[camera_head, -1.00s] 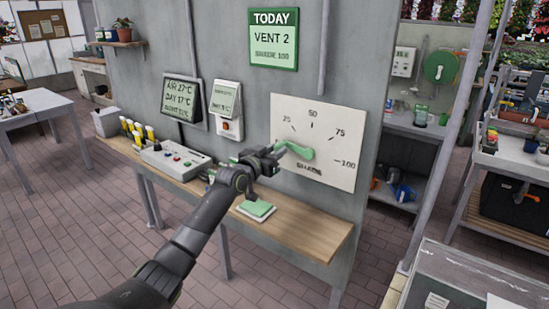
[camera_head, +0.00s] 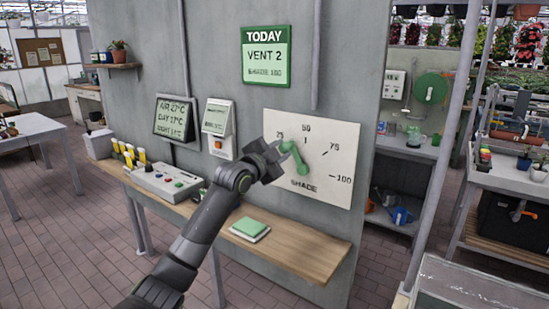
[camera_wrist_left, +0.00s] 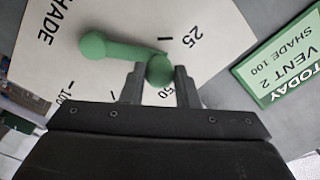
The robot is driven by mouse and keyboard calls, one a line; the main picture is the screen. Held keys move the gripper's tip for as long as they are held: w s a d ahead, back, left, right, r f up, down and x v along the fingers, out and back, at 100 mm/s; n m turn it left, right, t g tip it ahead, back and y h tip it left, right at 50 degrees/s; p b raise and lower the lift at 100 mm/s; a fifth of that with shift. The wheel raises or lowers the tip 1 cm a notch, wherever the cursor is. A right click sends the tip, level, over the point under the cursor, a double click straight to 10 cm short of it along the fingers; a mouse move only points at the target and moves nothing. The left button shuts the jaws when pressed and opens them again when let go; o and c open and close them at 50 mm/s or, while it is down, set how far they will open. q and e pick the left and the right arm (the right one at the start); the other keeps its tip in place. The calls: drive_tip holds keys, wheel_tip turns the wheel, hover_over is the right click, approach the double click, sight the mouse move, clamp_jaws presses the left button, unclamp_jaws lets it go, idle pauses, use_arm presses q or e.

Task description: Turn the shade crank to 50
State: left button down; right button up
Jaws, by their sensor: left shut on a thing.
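The green shade crank (camera_head: 303,168) is mounted on a white dial plate (camera_head: 335,160) on the grey wall. Its arm points up and left, between the 25 and 50 marks. My left gripper (camera_head: 279,149) is shut on the knob at the crank's outer end. The left wrist view shows the round green knob (camera_wrist_left: 160,69) between the two fingertips, with the crank's hub (camera_wrist_left: 93,45) to the left. The 25 and 50 labels show beside the knob there. My right gripper is not in view.
A green sign (camera_head: 266,57) above reads VENT 2, SHADE 100. A wooden shelf (camera_head: 305,255) below holds a green pad (camera_head: 250,228) and a control box (camera_head: 168,182). Displays (camera_head: 174,118) hang left of the dial. A metal post (camera_head: 452,150) stands at right.

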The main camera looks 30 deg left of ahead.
use_arm(q)
drive_tip(key=shift+s+d+r+m+b, duration=0.1)
drive_tip(key=shift+d+r+m, duration=0.05)
drive_tip(key=shift+d+m, duration=0.65)
drive_tip(key=shift+s+d+r+m+b, duration=0.15)
drive_tip(key=shift+d+m, duration=0.35)
drive_tip(key=shift+m, duration=0.65)
drive_tip(key=shift+d+r+m+b, duration=0.1)
drive_tip(key=shift+d+r+m, duration=0.05)
drive_tip(key=shift+d+m, duration=0.65)
drive_tip(key=shift+a+m, duration=0.1)
drive_tip(key=shift+m, duration=0.15)
drive_tip(key=c, duration=1.1)
unclamp_jaws()
drive_tip(key=shift+s, duration=0.15)
drive_tip(key=s+a+b, duration=0.2)
drive_tip(key=s+b, duration=0.2)
drive_tip(key=s, duration=1.3)
drive_tip(key=shift+a+f, duration=0.2)
drive_tip(key=shift+f, duration=0.1)
